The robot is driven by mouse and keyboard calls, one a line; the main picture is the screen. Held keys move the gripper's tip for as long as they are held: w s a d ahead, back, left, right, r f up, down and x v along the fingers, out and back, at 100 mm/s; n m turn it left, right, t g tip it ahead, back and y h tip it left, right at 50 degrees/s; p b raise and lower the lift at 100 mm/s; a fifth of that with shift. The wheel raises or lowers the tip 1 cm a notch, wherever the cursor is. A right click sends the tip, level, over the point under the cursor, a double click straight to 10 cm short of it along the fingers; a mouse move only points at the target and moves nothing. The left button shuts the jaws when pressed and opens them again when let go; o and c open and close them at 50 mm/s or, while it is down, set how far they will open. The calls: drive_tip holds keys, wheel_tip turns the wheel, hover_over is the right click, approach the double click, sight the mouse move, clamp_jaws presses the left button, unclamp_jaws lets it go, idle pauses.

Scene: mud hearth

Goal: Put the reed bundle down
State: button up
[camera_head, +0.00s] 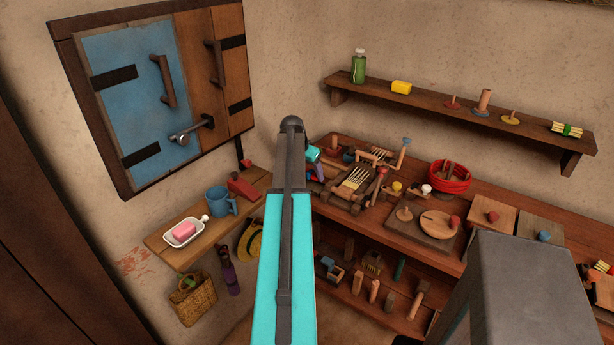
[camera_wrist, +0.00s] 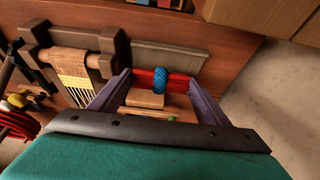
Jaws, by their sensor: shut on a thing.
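My gripper (camera_wrist: 160,80) has two purple fingers and is shut on a red bundle with a blue binding round its middle, which I take to be the reed bundle (camera_wrist: 145,76). The bundle lies crosswise between the fingertips in the wrist view. A tan block shows just beyond it; I cannot tell whether they touch. In the head view my gripper (camera_head: 316,165) is mostly hidden behind my arm, over the left end of the workbench (camera_head: 385,238). A pale bundle tied with green (camera_head: 566,129) lies on the wall shelf.
A small wooden loom (camera_head: 350,190) stands close beside my gripper. Red coiled cord (camera_head: 450,177) and a round board (camera_head: 437,224) lie further right. A side shelf (camera_head: 160,240) holds a soap dish and a blue mug (camera_head: 220,200). A blue cupboard door (camera_head: 135,95) is on the left wall.

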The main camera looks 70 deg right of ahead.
sight(307, 177)
drive_tip(key=shift+w+d, duration=0.45)
drive_tip(key=shift+w, duration=0.1)
drive_tip(key=shift+f, duration=0.1)
drive_tip(key=shift+f+p, duration=0.8)
drive_tip(key=shift+f, duration=0.9)
drive_tip(key=shift+f, duration=0.2)
drive_tip(key=o, duration=1)
drive_tip(key=shift+o, duration=0.2)
drive_tip(key=shift+r, duration=0.25)
drive_tip(key=b+v, duration=0.3)
drive_tip(key=v, duration=0.9)
